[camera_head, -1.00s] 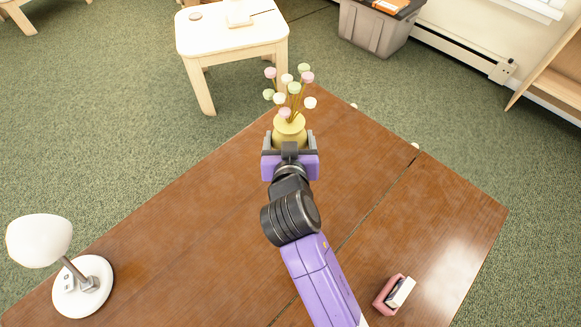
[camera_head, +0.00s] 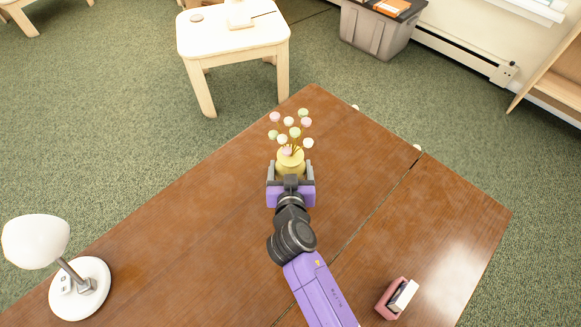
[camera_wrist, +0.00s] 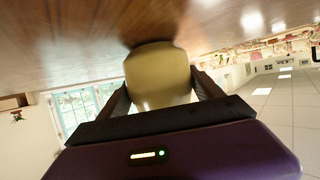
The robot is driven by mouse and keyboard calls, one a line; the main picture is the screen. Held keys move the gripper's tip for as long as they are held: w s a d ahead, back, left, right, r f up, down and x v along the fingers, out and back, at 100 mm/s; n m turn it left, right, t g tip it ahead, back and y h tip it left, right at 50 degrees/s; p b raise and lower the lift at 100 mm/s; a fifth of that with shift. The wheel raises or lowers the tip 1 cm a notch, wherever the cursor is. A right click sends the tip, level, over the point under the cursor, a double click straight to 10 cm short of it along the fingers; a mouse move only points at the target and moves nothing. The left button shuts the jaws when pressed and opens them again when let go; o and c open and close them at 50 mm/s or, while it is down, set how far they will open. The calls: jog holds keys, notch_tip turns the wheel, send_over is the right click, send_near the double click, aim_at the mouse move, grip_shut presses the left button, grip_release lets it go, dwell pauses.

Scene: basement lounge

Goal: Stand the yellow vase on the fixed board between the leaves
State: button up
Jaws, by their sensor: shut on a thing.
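The yellow vase (camera_head: 291,163) with several pale pink, green and white ball flowers is between the fingers of my gripper (camera_head: 291,172), near the table's far corner. In the wrist view the vase body (camera_wrist: 160,75) fills the space between the fingers, and its base is close to the wood. I cannot tell whether it touches. The brown wooden table (camera_head: 240,225) has a dark seam running from its far right edge toward the near side. The vase is left of this seam. The boundary of the board on the left is not clear.
A white lamp (camera_head: 80,288) stands at the table's left edge. A pink holder with a white block (camera_head: 396,298) sits right of the seam, near the front. A pale small table (camera_head: 232,38) and a grey bin (camera_head: 375,30) stand beyond. The tabletop around my gripper is clear.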

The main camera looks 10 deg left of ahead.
jog(key=shift+f+b, duration=0.15)
jog(key=shift+b, duration=0.15)
jog(key=o, duration=1.9)
jog(key=shift+s+r+p, duration=0.15)
jog(key=shift+r+p, duration=0.1)
jog(key=shift+p, duration=0.05)
jog(key=v, duration=1.1)
jog(key=shift+s+b, duration=0.25)
jog(key=shift+b, duration=0.05)
jog(key=shift+s+r, duration=0.1)
